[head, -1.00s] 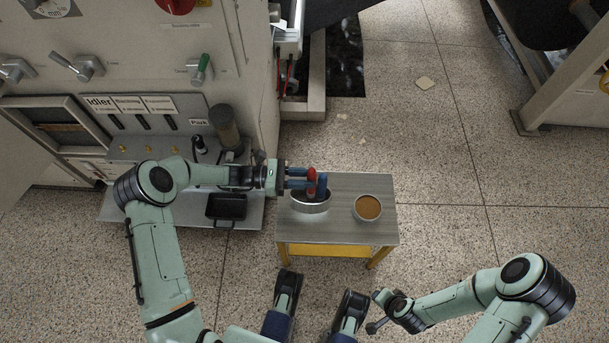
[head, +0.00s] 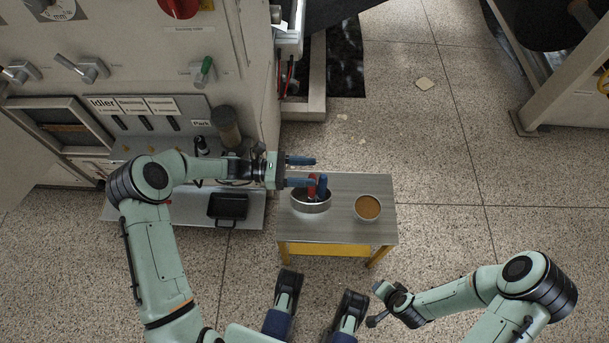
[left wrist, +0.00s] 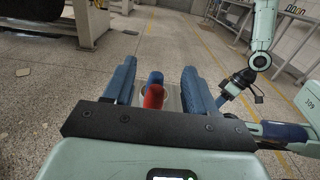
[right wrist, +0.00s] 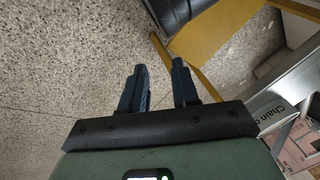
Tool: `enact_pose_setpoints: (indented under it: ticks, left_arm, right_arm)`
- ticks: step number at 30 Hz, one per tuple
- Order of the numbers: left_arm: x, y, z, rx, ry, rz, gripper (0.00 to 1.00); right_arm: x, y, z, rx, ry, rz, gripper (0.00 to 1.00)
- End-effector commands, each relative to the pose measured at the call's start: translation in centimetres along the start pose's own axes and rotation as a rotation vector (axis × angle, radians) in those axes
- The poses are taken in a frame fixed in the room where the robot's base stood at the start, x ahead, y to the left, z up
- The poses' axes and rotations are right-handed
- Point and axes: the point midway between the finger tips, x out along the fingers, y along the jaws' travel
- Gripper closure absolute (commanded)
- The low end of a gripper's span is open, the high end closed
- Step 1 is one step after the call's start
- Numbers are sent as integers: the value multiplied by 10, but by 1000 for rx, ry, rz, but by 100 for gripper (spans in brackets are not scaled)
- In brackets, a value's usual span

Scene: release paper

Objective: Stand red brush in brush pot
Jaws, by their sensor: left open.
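The red brush (head: 311,186) stands in the round metal brush pot (head: 310,206) on the small table, close beside a blue brush (head: 322,186). In the left wrist view the red brush (left wrist: 153,97) shows between my spread fingers, with the blue brush (left wrist: 156,77) just beyond it. My left gripper (head: 307,172) is open at the pot, its fingers apart and the red brush free of a grip. How the brush's lower end rests is hidden inside the pot. My right gripper (right wrist: 160,90) is open and empty, away from the table.
A bowl with brown contents (head: 368,207) sits right of the pot on the small table (head: 345,235). A machine panel with levers and a shelf holding a black tray (head: 228,207) is at the left. Open floor lies to the right.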

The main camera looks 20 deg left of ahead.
Motion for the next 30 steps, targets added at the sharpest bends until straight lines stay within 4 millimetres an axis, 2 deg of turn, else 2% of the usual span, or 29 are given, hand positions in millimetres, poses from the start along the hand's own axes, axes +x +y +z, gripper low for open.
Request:
enact_pose_setpoints:
  ticks: [1, 3, 15, 21, 30]
  left_arm:
    - [0, 0, 19, 6, 0, -1, 43]
    - [0, 0, 37, 6, 0, -1, 43]
    - [0, 0, 129, 4, -1, -1, 43]
    - [0, 0, 153, 2, -1, 0, 43]
    - [0, 0, 159, 0, -1, 0, 43]
  right_arm:
    - [-8, -2, 9, -1, -25, -1, 70]
    - [-15, -4, 17, -3, -50, -3, 70]
    - [-49, -14, 56, -12, -177, -10, 70]
    - [-57, -16, 66, -15, -209, -11, 70]
    - [-58, -16, 69, -15, -218, -12, 70]
